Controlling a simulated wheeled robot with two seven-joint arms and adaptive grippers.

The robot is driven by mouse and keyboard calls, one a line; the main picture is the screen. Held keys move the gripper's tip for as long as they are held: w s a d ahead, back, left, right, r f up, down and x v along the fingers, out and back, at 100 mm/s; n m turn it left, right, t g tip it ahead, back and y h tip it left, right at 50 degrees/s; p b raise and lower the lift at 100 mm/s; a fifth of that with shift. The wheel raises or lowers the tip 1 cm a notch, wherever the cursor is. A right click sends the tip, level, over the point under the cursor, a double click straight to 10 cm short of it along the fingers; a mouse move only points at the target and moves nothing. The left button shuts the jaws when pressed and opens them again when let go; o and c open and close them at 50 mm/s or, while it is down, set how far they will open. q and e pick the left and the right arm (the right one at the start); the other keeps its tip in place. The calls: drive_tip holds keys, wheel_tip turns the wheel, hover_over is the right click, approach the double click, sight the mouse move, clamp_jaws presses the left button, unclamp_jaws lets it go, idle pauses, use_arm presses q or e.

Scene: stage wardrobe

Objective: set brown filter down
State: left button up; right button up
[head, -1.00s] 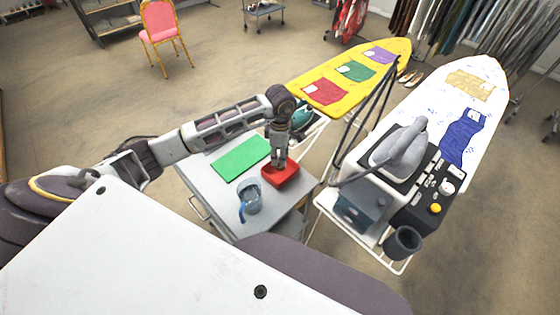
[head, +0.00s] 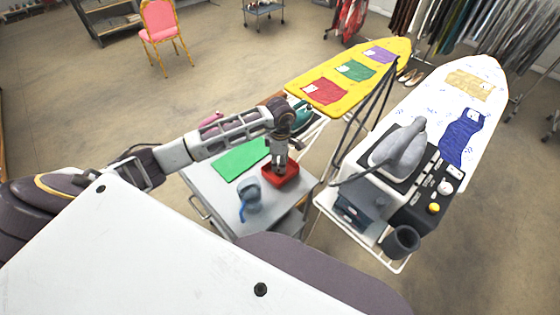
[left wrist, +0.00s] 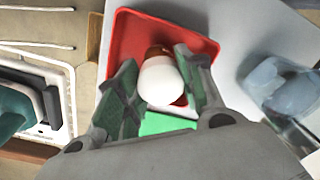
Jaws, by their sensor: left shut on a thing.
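My left gripper (head: 279,168) points down over the red tray (head: 284,182) on the small grey table. In the left wrist view the left gripper (left wrist: 163,92) is shut on the brown filter (left wrist: 158,50), which has a white rounded body and a brown end. The brown end lies over the inside of the red tray (left wrist: 128,40); I cannot tell whether it touches the bottom. In the head view the filter is hidden by the gripper. My right gripper is not in view.
A green mat (head: 242,159) lies left of the tray. A translucent blue jug (head: 251,198) stands in front of it. A yellow ironing board (head: 332,77) is behind, and a steam-iron station (head: 388,165) stands to the right. The table's front left is bare.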

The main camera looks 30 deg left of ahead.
use_arm(q)
drive_tip(key=shift+f, duration=0.15)
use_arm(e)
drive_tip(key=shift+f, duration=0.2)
use_arm(q)
drive_tip(key=o, duration=1)
drive_tip(key=shift+o, duration=0.2)
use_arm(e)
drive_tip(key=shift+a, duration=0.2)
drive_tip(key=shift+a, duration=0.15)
use_arm(q)
drive_tip(key=shift+r, duration=0.25)
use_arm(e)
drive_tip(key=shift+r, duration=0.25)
use_arm(q)
drive_tip(key=shift+w+r, duration=0.1)
drive_tip(key=shift+r, duration=0.25)
wheel_tip(320, 180, up, 9)
drive_tip(key=shift+w+a+r+b, duration=0.1)
drive_tip(key=shift+w+r+b, duration=0.1)
drive_tip(key=shift+b, duration=0.75)
drive_tip(key=shift+r, duration=0.9)
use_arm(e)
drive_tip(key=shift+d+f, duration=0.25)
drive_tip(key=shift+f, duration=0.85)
